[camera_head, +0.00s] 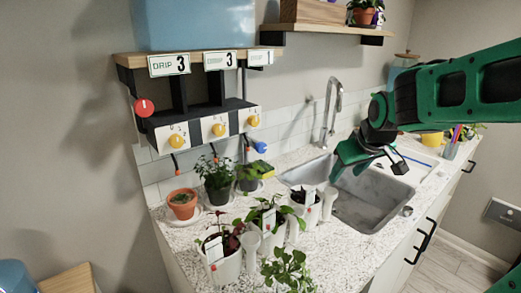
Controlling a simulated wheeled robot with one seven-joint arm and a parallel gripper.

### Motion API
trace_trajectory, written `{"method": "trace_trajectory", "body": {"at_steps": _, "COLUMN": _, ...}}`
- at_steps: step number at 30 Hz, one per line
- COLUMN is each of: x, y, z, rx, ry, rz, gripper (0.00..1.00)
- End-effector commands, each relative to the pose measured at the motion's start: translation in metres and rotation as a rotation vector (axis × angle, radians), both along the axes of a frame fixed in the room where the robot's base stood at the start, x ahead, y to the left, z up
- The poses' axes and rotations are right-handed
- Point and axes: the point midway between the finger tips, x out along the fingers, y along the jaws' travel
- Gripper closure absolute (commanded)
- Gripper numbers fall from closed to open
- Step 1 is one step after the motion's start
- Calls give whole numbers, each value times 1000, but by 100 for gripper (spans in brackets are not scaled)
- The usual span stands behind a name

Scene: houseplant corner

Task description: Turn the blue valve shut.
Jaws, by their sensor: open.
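The blue valve (260,147) shows as a small blue handle low on the wall, below the right end of the dial panel, beside a vertical grey pipe. It is too small to tell how far it is turned. My gripper (368,170) is green and black and hangs over the sink, to the right of the valve and well apart from it. Its jaws are open, and I see nothing between them.
Several potted plants (222,257) crowd the counter (325,262) below and left of the valve. A tall faucet (329,115) rises between valve and gripper, behind the sink (365,212). A panel with yellow dials (219,129) and a red knob (144,107) sits left.

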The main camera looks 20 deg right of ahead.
Motion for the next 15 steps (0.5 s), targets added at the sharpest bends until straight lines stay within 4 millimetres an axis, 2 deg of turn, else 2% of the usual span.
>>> {"method": "trace_trajectory", "body": {"at_steps": 3, "x": 45, "y": 25, "z": -9, "rx": 29, "ry": -87, "rz": 135, "gripper": 50}}
{"method": "trace_trajectory", "body": {"at_steps": 9, "x": 115, "y": 78, "z": -9, "rx": 113, "ry": -298, "rz": 333, "gripper": 50}}
{"method": "trace_trajectory", "body": {"at_steps": 12, "x": 141, "y": 100, "z": -3, "rx": 162, "ry": -407, "rz": 393, "gripper": 50}}
{"method": "trace_trajectory", "body": {"at_steps": 15, "x": 158, "y": 114, "z": 4, "rx": 203, "ry": -493, "rz": 425, "gripper": 50}}
